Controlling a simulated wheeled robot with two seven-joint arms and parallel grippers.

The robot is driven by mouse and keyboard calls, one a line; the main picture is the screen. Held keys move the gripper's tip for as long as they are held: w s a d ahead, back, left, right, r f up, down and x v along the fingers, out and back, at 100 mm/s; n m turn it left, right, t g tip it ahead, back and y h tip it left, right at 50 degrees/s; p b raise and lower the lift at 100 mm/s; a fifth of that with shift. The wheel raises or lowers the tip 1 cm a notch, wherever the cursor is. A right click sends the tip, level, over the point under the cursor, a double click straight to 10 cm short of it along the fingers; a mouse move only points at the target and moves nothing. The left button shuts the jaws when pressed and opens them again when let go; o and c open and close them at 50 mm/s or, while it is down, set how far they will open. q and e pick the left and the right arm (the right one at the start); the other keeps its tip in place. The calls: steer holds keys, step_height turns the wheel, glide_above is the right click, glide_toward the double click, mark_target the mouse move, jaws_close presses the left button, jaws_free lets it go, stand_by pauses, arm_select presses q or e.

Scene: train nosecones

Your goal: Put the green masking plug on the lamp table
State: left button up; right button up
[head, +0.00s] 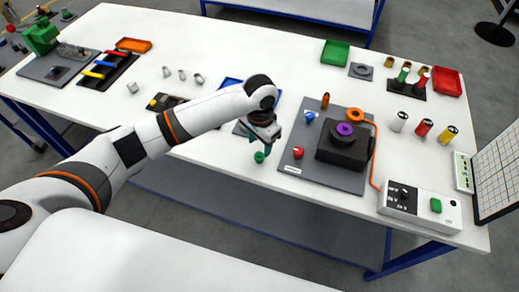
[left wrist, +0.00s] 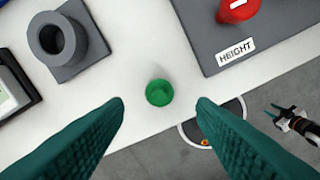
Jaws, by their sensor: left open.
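The green masking plug (head: 259,157) stands on the white table near its front edge. In the left wrist view it is a small round green piece (left wrist: 160,92), seen from above. My left gripper (head: 262,142) is just above it, pointing down, with its teal fingers (left wrist: 160,108) wide apart on either side in the picture and not touching the plug. My right gripper (left wrist: 279,113) shows small at the right of the left wrist view, over the floor, its fingers apart and empty. I cannot tell which part is the lamp table.
A grey block with a ring (left wrist: 62,40) stands behind the plug. A control box (head: 420,207) is at the right. Front edge is close.

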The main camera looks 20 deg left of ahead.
mark_target(260, 154)
arm_select(q)
step_height(260, 154, up, 8)
steer(key=shift+f+b, duration=0.15)
steer(key=shift+b, duration=0.25)
